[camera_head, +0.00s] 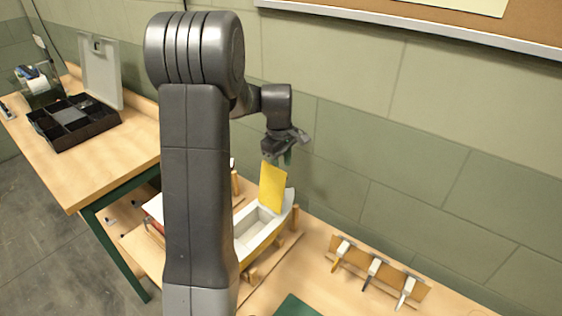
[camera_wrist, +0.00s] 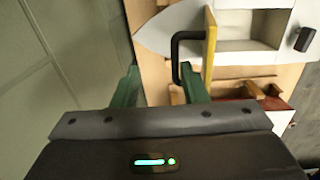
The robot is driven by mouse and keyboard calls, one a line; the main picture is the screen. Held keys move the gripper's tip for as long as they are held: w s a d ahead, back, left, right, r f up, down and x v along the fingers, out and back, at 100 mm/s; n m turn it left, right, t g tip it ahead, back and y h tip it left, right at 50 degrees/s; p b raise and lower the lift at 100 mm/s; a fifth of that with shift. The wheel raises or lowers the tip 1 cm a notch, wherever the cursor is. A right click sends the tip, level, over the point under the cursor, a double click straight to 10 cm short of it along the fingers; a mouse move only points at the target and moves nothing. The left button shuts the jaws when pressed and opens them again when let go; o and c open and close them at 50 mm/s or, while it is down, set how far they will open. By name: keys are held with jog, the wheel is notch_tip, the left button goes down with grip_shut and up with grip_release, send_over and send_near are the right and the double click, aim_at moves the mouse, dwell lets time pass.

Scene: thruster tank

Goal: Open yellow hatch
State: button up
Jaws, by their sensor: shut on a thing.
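The yellow hatch (camera_head: 272,187) stands upright at the far end of a white boat-shaped hull (camera_head: 284,214), with the hull's grey open compartment (camera_head: 257,222) bare beside it. In the wrist view the hatch (camera_wrist: 211,50) is seen nearly edge-on, with a black U-shaped handle (camera_wrist: 175,58) on its left face. My gripper (camera_head: 287,157) is just above the hatch's top edge in the head view. In the wrist view my gripper (camera_wrist: 159,70) has its green fingers by the handle, the right one at the handle's lower end. It is shut on the handle; the exact contact is unclear.
Wooden supports (camera_wrist: 195,92) stand around the hull. A rack with several tools (camera_head: 373,268) lies to the right on the bench. A black divided box (camera_head: 72,122) with a raised grey lid sits on the left table. The wall (camera_head: 345,150) is close behind my gripper.

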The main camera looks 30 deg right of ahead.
notch_tip(320, 180, up, 12)
jog(key=a+p, duration=0.1)
jog(key=p, duration=0.1)
jog(key=shift+s+r+p, duration=0.2)
jog(key=shift+r+p, duration=0.05)
jog(key=shift+p, duration=0.05)
jog(key=shift+f, duration=0.1)
jog(key=c, duration=0.6)
jog(key=shift+d+f+m, duration=0.15)
jog(key=shift+m, duration=0.45)
grip_shut()
jog(key=w+d+f+m+h+b, duration=0.1)
jog(key=d+f+m+b, duration=0.2)
jog(key=f+m, duration=0.5)
jog(key=d+f+m+b, duration=0.3)
jog(key=f+m, duration=0.4)
jog(key=m, duration=0.2)
jog(key=shift+s+a+r+t, duration=0.1)
jog(key=shift+s+a+r, duration=0.05)
jog(key=shift+a, duration=0.4)
jog(key=shift+s+a+r+t, duration=0.1)
jog(key=shift+s+a+r, duration=0.1)
jog(key=shift+a, duration=0.3)
jog(key=shift+s+a+r+t, duration=0.1)
jog(key=shift+a+r, duration=0.05)
jog(key=shift+a, duration=0.4)
